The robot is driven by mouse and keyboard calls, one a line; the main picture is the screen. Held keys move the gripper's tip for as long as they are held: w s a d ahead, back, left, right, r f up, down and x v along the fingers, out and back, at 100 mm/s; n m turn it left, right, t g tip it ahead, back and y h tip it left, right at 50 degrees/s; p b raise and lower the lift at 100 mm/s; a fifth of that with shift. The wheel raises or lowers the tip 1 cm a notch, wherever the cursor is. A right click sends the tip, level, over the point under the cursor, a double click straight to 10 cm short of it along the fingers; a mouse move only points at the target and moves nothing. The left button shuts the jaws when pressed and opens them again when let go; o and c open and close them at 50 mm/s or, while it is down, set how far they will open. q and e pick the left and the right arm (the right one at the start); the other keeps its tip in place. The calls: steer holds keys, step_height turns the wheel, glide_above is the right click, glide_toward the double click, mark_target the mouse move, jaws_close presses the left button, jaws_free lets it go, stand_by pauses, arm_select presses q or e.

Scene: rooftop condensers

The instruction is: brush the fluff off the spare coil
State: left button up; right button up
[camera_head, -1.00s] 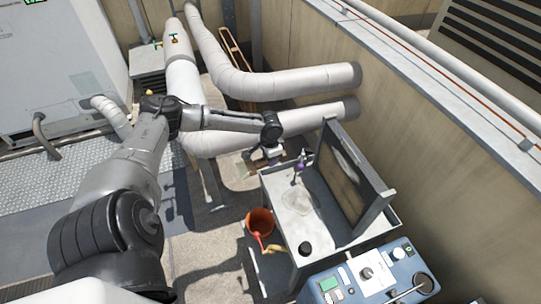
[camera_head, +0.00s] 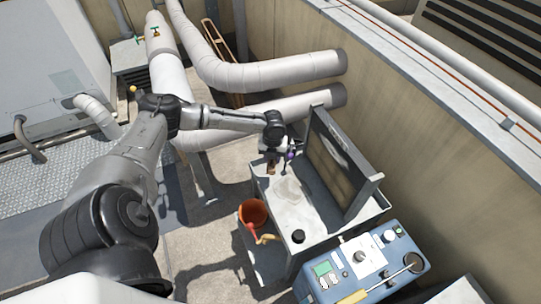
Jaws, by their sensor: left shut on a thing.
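The spare coil (camera_head: 328,178) stands upright in a grey frame along the right side of a grey bench (camera_head: 314,226). A pale patch, perhaps fluff, shows on its upper face. My left gripper (camera_head: 271,161) is over the bench's far left corner, left of the coil and apart from it. It is shut on a small brownish thing (camera_head: 271,170), probably a brush; the gripper hides most of it. My right gripper is not in view.
A slim purple-topped item (camera_head: 290,156) is close beside the gripper. A black round thing (camera_head: 298,237) sits on the near bench. An orange bucket (camera_head: 253,213) hangs at its left side. A blue instrument case (camera_head: 362,270) is nearer. White pipes (camera_head: 270,80) run behind.

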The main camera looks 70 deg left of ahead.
arm_select(q)
steer(key=m, duration=0.5)
steer(key=shift+w+d, duration=0.1)
steer(key=shift+w, duration=0.1)
steer(key=m, duration=0.4)
steer(key=shift+w, duration=0.1)
steer(key=w+b, duration=0.6)
steer(key=w, duration=0.1)
steer(key=shift+w+m, duration=0.15)
steer(key=shift+m, duration=0.15)
steer(key=o, duration=0.4)
steer(key=c, duration=0.3)
